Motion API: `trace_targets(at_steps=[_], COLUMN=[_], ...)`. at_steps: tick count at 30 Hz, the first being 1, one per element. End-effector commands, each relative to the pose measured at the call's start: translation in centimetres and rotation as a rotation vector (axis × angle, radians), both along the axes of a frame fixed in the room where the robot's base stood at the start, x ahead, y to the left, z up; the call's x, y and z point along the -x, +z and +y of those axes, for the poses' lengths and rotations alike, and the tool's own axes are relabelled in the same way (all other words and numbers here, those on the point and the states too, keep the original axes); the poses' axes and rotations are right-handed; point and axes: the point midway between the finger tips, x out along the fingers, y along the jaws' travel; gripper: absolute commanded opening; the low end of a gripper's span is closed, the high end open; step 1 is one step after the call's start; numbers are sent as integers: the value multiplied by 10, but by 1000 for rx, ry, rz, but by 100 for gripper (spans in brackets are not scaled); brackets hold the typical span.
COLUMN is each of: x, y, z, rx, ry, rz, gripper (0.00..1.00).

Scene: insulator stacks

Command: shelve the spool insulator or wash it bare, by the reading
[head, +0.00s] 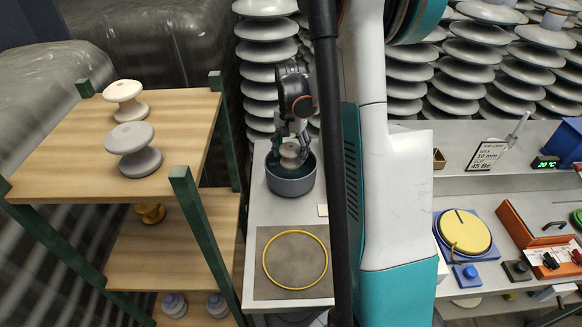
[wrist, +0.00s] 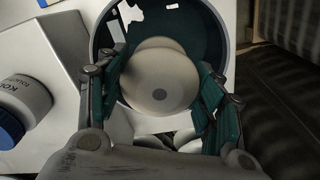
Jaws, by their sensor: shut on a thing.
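In the head view my gripper (head: 291,133) points down at a dark round tub on the bench. It is shut on a cream spool insulator (head: 290,152), held at the tub's mouth. In the wrist view the spool insulator (wrist: 159,76) sits between the two green-padded fingers, its round end facing the camera. The dark tub (head: 290,187) surrounds it, with dark teal inside; its rim (wrist: 228,62) shows in the wrist view. I cannot tell whether the spool touches the tub's contents. A job card (head: 488,155) and a green-lit display (head: 544,163) stand at right; the small text is hard to read.
A wooden shelf rack (head: 60,160) at left holds a cream spool (head: 125,99) and a grey spool (head: 134,148) on top, and a yellow spool (head: 150,212) and grey-blue pieces lower. A yellow ring (head: 295,288) lies on a brown mat. A yellow disc device (head: 462,231) and an orange tester (head: 530,238) sit at right.

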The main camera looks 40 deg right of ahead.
Motion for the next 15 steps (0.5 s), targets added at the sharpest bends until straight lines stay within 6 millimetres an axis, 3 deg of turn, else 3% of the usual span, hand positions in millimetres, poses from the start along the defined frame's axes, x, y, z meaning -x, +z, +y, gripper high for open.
trace_targets(at_steps=[15], x=[0], y=[34], z=[0], rx=[0], ry=[0], rz=[0], gripper=[18])
